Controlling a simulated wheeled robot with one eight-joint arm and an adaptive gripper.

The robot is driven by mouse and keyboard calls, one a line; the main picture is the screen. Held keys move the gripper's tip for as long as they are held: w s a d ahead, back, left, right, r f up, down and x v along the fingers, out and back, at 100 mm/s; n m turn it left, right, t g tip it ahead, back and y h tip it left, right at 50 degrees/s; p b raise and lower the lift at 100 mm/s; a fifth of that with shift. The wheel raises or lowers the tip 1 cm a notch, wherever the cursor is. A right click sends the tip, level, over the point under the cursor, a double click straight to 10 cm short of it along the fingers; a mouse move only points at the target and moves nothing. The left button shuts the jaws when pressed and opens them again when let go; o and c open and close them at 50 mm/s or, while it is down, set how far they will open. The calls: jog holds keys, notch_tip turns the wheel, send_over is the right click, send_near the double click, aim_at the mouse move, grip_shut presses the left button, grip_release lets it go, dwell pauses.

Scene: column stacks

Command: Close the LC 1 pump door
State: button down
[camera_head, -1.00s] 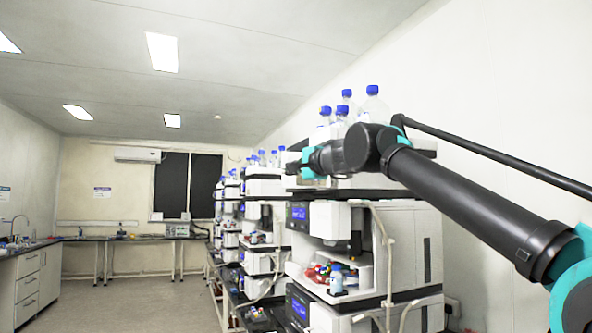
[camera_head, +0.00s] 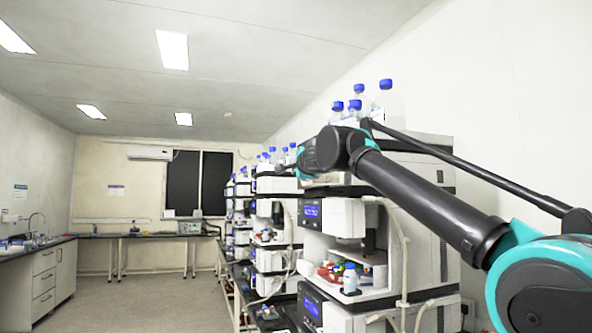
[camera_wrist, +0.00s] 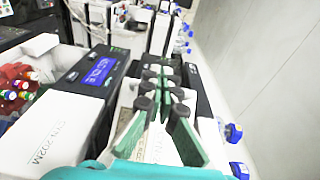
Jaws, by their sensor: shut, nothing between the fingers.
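My gripper (camera_wrist: 161,72) is shut and empty in the wrist view, with its green-backed fingers reaching over the instruments. Just left of it is a module with a lit blue display (camera_wrist: 98,72) and a white front panel (camera_wrist: 52,132) bearing printed letters. In the head view my arm reaches to the top of the nearest instrument stack and covers part of its upper module. Below it a module shows a blue display (camera_head: 312,212) and a white front cover (camera_head: 345,217). No LC 1 label is readable, and I cannot tell which panel is the pump door or its angle.
Blue-capped bottles (camera_head: 386,98) stand on top of the nearest stack. Small coloured vials (camera_wrist: 22,88) sit in an open bay left of the gripper. Tubing (camera_head: 403,240) hangs down the stack's front. More stacks recede behind; the aisle floor (camera_head: 190,295) is clear.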

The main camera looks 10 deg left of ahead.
aim_at(304, 185)
jog(key=w+m+h, duration=0.1)
jog(key=w+h, duration=0.1)
jog(key=w+m+t+h, duration=0.1)
jog(key=w, duration=0.1)
jog(key=w+d+m+h, duration=0.1)
jog(key=w+h, duration=0.1)
jog(key=shift+w+m+t+h, duration=0.2)
jog(key=shift+m+t+h, duration=0.1)
jog(key=shift+m, duration=0.1)
jog(key=shift+w+d, duration=0.2)
jog(key=shift+w, duration=0.35)
jog(key=shift+w+d, duration=0.2)
jog(key=shift+w, duration=0.3)
